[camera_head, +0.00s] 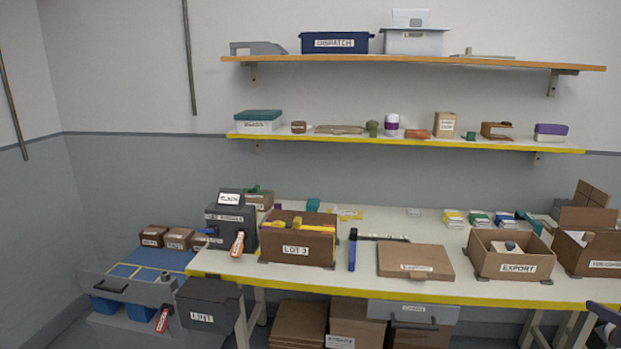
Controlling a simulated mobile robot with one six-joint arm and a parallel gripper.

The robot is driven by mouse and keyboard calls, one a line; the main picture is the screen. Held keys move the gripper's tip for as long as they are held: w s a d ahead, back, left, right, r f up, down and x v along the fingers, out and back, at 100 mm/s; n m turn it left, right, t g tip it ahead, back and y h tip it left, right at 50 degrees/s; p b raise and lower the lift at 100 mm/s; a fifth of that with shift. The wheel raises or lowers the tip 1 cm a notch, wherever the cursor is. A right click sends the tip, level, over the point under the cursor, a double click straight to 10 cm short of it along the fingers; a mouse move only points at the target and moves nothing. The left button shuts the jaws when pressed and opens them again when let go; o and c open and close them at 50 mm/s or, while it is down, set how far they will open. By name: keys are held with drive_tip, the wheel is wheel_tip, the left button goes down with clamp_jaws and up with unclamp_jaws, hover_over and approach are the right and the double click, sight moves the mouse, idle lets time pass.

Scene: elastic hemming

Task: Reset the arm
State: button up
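No gripper fingers show in the head view. At the lower right edge a dark purple and pale rounded part is cut off by the frame, and I cannot tell what it belongs to. Whether my gripper is open or shut, and what it may hold, is hidden.
A workbench with a yellow edge (330,288) carries an open LOT 3 box (297,250), a flat closed carton (415,262), an open EXPORT box (512,267) and another open box (585,265). A blue-handled tool (352,250) lies between. Two shelves hang above.

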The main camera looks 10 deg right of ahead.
drive_tip(key=w+a+f+g+y, duration=0.2)
drive_tip(key=w+a+f, duration=0.4)
drive_tip(key=a+f, duration=0.3)
drive_tip(key=w+a+f+g+y, duration=0.1)
drive_tip(key=w+a+f+y, duration=0.1)
drive_tip(key=w+a+f, duration=0.55)
drive_tip(key=w+a+f+g+y, duration=0.2)
drive_tip(key=w+a+f+y, duration=0.1)
drive_tip(key=a+f, duration=0.8)
drive_tip(key=s+a+f+n+g+y, duration=0.1)
drive_tip(key=s+a+f+g, duration=0.3)
drive_tip(key=a+f, duration=0.85)
drive_tip(key=s+a+f+n+g, duration=0.1)
drive_tip(key=s+a+f+g, duration=0.3)
drive_tip(key=a+f, duration=0.8)
drive_tip(key=s+a+f+n+g+h, duration=0.1)
drive_tip(key=s+a+f+g+h, duration=0.1)
drive_tip(key=s+a, duration=0.4)
drive_tip(key=s+a+f+g+h, duration=0.1)
drive_tip(key=s+a+f+g, duration=0.2)
drive_tip(key=s+a, duration=0.4)
drive_tip(key=s, duration=0.5)
drive_tip(key=shift+f+n+h, duration=0.25)
drive_tip(key=shift+n+h, duration=0.15)
drive_tip(key=shift+w+a, duration=0.1)
